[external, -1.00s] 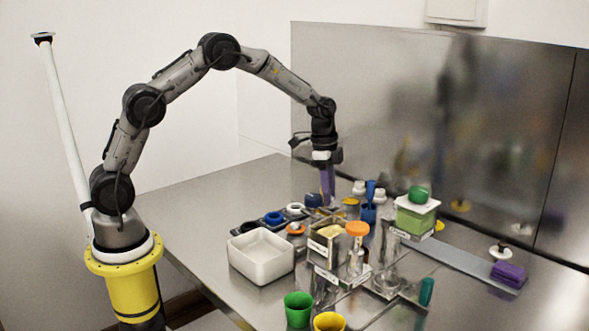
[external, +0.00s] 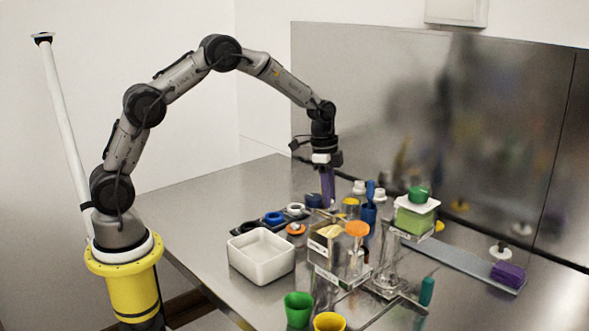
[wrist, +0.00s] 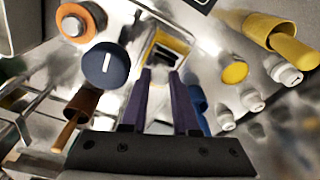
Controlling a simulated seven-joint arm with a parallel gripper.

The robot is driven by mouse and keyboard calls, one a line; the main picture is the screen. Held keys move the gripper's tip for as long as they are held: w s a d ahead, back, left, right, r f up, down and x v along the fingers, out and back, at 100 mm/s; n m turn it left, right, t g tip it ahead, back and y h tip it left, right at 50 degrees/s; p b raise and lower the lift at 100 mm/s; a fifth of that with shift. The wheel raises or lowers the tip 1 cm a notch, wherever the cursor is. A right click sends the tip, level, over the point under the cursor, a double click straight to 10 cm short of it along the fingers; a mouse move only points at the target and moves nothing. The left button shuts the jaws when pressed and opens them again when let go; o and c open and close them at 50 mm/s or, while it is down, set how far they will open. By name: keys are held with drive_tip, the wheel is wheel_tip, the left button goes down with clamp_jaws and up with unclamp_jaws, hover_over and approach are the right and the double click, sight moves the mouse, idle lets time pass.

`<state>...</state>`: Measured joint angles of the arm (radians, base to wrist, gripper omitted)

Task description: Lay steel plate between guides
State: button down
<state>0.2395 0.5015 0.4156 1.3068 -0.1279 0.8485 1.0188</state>
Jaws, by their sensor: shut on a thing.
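My gripper (external: 328,186) points down over the far side of the cluttered table. Its two purple fingers (wrist: 160,74) are shut with a narrow gap between them. They are shut on a thin, shiny grey piece, taken as the steel plate (wrist: 158,108); its outline is hard to make out against the steel table. Metal rails (wrist: 30,105) show at the left of the wrist view; I cannot tell whether they are the guides. A yellow-rimmed square opening (wrist: 168,47) lies just beyond the fingertips.
A white tray (external: 261,256) stands front left of the clutter. Green (external: 298,309) and yellow (external: 329,322) cups stand at the front. An orange-topped container (external: 357,229), blue scoop holder (external: 369,213) and green-filled tub (external: 415,218) crowd the right. The table's left part is clear.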

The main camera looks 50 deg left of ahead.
idle(0.4)
drive_tip(key=c, duration=0.7)
unclamp_jaws()
drive_tip(key=shift+o, duration=0.5)
drive_tip(key=shift+f, duration=0.1)
drive_tip(key=shift+o, duration=1.2)
drive_tip(key=shift+s, duration=0.1)
drive_tip(key=shift+c, duration=0.2)
